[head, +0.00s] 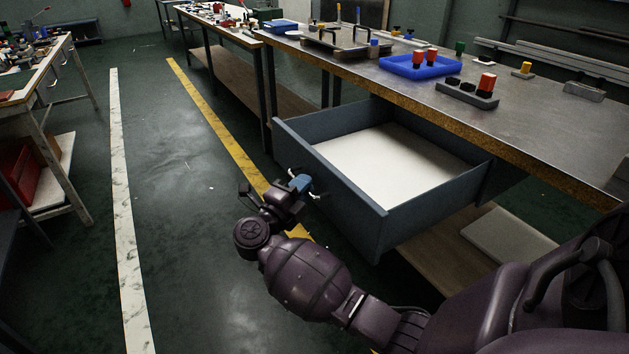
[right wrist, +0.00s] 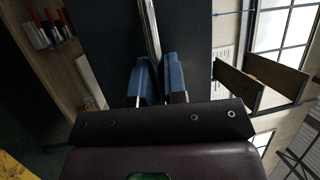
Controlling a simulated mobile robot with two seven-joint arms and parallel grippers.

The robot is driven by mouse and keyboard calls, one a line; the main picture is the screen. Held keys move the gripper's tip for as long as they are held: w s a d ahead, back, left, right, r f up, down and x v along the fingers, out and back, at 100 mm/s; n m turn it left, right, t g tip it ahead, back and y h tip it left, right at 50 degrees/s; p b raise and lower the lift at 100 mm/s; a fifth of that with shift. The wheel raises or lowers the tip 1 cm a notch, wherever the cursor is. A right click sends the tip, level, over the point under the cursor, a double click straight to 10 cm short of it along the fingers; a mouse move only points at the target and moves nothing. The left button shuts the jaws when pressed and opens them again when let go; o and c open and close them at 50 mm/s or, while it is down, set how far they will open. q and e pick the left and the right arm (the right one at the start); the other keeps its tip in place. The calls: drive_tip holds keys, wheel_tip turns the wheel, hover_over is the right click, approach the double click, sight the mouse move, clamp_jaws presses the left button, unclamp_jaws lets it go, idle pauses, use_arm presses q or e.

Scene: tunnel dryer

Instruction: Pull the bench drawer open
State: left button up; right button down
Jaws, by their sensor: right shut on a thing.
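The bench drawer (head: 352,213) is blue-grey with a pale bottom and stands well out from under the metal-topped bench (head: 509,107). Its inside is empty. The drawer's handle (right wrist: 152,28) is a bright metal bar on the front. My right gripper (head: 301,183) is at the drawer front in the head view. In the right wrist view its two blue fingers (right wrist: 159,80) are closed on either side of the bar. The finger pads partly hide the bar. My left gripper is not in view.
On the bench top are a blue tray (head: 420,67) with red-capped pieces and a dark block (head: 467,94) with knobs. A lower shelf (head: 440,250) lies under the drawer. Another bench (head: 30,75) stands at the left. The floor (head: 200,200) between is clear, with white and yellow lines.

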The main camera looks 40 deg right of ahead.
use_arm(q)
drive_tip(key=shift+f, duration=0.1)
use_arm(e)
drive_tip(key=a, duration=0.3)
drive_tip(key=shift+w, duration=0.35)
drive_tip(key=c, duration=1.5)
unclamp_jaws()
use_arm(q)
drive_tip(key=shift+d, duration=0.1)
use_arm(e)
drive_tip(key=shift+o, duration=0.2)
drive_tip(key=shift+a, duration=0.15)
use_arm(q)
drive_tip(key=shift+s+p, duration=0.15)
drive_tip(key=shift+p, duration=0.45)
use_arm(e)
drive_tip(key=v, duration=1)
drive_tip(key=shift+a, duration=0.35)
drive_tip(key=shift+s, duration=0.1)
